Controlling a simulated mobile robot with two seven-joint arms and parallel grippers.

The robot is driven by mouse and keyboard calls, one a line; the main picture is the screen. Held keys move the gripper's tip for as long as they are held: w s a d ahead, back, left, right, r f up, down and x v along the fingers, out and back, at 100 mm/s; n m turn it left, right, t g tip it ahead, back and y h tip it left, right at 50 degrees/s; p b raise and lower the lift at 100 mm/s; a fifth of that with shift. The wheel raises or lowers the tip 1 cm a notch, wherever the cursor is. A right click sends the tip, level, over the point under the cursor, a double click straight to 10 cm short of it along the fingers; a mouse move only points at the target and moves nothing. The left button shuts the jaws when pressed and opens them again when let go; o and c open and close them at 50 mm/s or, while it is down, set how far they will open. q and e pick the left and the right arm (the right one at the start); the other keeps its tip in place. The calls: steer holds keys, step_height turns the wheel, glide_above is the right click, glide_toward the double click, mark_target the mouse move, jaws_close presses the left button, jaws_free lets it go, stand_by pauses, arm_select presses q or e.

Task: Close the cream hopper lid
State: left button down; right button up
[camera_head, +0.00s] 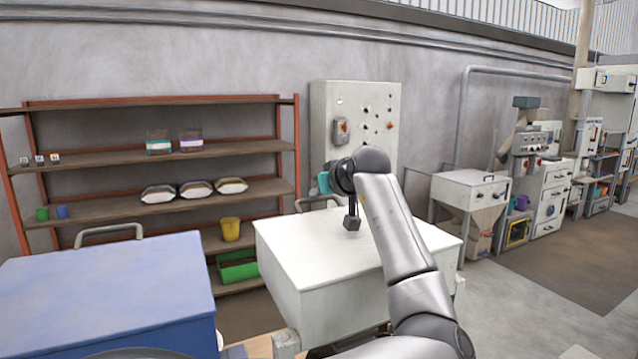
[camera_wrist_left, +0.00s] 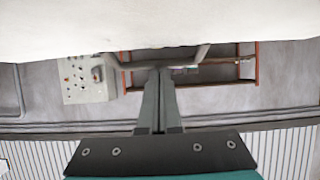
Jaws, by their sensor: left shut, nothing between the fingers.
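The cream hopper (camera_head: 325,290) is a boxy off-white body in the middle of the head view. Its lid (camera_head: 300,240) lies flat across the top, and I see no gap under it. A grey bar handle (camera_head: 318,198) stands at the lid's far edge, partly hidden by my arm. My left gripper (camera_head: 352,222) points down over the lid, shut and empty. In the left wrist view the lid (camera_wrist_left: 60,25) fills the top, and the fingertips (camera_wrist_left: 158,70) overlap the handle (camera_wrist_left: 120,62); I cannot tell whether they touch. My right gripper is out of view.
A blue hopper (camera_head: 105,295) with its own handle stands at left. Behind are a shelf (camera_head: 100,155) with bags and cups, and a grey control cabinet (camera_head: 335,100). A green crate (camera_head: 237,268) sits low. Free floor (camera_head: 500,310) lies at right.

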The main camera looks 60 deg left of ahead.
arm_select(q)
steer(key=shift+f, duration=0.2)
steer(key=d+r+p, duration=0.1)
steer(key=d+r, duration=0.7)
steer(key=shift+s+d+r, duration=0.2)
steer(key=shift+s+r, duration=0.05)
steer(key=shift+s, duration=0.1)
stand_by(0.3)
